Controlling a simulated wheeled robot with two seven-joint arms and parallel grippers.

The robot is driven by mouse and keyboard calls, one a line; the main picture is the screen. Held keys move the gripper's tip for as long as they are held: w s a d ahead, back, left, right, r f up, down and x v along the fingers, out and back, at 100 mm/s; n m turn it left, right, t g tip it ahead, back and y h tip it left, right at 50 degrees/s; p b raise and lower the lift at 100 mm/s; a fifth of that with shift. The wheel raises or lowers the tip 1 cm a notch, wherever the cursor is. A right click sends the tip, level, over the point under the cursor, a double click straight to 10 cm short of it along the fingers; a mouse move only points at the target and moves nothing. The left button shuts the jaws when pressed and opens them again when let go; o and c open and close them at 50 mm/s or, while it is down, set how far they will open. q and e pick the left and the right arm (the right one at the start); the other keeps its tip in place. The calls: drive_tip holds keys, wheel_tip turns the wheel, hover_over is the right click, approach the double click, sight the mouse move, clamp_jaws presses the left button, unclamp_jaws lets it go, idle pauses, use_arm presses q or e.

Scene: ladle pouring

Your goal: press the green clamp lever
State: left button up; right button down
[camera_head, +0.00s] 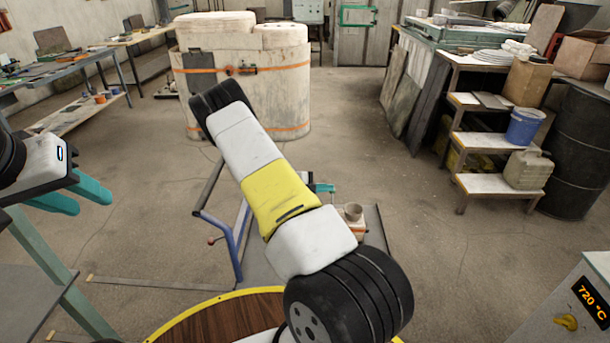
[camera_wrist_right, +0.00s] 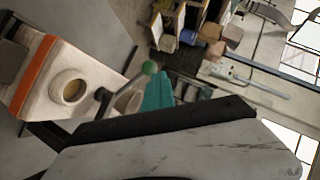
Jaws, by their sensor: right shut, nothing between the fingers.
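The green clamp lever shows in the right wrist view as a grey bar with a green ball knob (camera_wrist_right: 149,68) at its tip. It stands beside a pale block with an orange band (camera_wrist_right: 35,75) and a round cup-like opening (camera_wrist_right: 72,88). My right gripper (camera_wrist_right: 158,82) has its teal fingers shut and empty, close to the knob; I cannot tell whether they touch. In the head view the right gripper (camera_head: 323,188) is mostly behind my arm, and I cannot make out the lever there. My left gripper (camera_head: 91,201) is open and empty at the left.
A small cup (camera_head: 353,212) shows just right of my arm in the head view. A blue metal frame (camera_head: 233,240) stands left of it. A cabinet with a 720 °C display (camera_head: 592,302) is at the lower right. A large pale furnace (camera_head: 290,75) stands behind; open floor lies between.

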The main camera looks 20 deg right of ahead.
drive_tip(key=shift+w+f, duration=0.15)
drive_tip(key=shift+f, duration=0.05)
drive_tip(key=s+a+r, duration=0.1)
drive_tip(key=a+r, duration=0.8)
drive_tip(key=a, duration=0.1)
drive_tip(key=shift+s, duration=0.35)
